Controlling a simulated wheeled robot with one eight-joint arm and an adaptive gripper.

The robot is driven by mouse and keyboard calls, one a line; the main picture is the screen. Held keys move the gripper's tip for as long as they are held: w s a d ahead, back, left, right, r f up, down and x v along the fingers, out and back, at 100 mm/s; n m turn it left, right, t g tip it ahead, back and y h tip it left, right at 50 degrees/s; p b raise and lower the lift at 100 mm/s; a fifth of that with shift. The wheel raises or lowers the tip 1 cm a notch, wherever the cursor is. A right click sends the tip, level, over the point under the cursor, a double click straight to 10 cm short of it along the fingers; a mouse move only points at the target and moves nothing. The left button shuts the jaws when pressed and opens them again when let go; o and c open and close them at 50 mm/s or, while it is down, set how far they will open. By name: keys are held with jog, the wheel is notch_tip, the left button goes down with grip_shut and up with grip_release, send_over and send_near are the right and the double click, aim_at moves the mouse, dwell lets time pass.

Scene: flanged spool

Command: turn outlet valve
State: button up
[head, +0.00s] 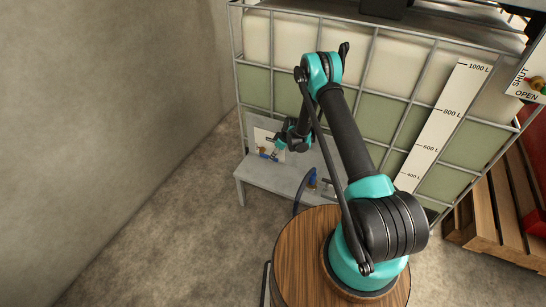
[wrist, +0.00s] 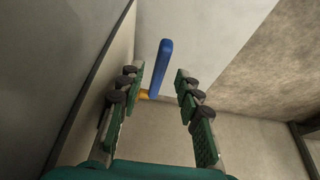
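A valve with a long blue lever (wrist: 161,68) and a brass-coloured body (wrist: 144,95) shows in the wrist view. The lever lies between and beyond my fingertips, with a gap on each side. My gripper (wrist: 160,78) is open and holds nothing. In the head view my gripper (head: 279,149) is low at the tank's left front, close to a small blue lever (head: 265,154) by a white plate. A second blue fitting (head: 312,177) stands to the right on the grey bench. I cannot tell from the head view whether my fingers touch the lever.
A caged tank (head: 255,83) with a litre scale (head: 448,118) stands behind the grey bench (head: 262,176). A dark hose (head: 298,192) hangs by the bench. A SHUT/OPEN sign (head: 528,86) and wooden pallet (head: 485,228) are at right. The left floor is clear up to the wall.

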jog(key=shift+x, duration=0.95)
grip_shut()
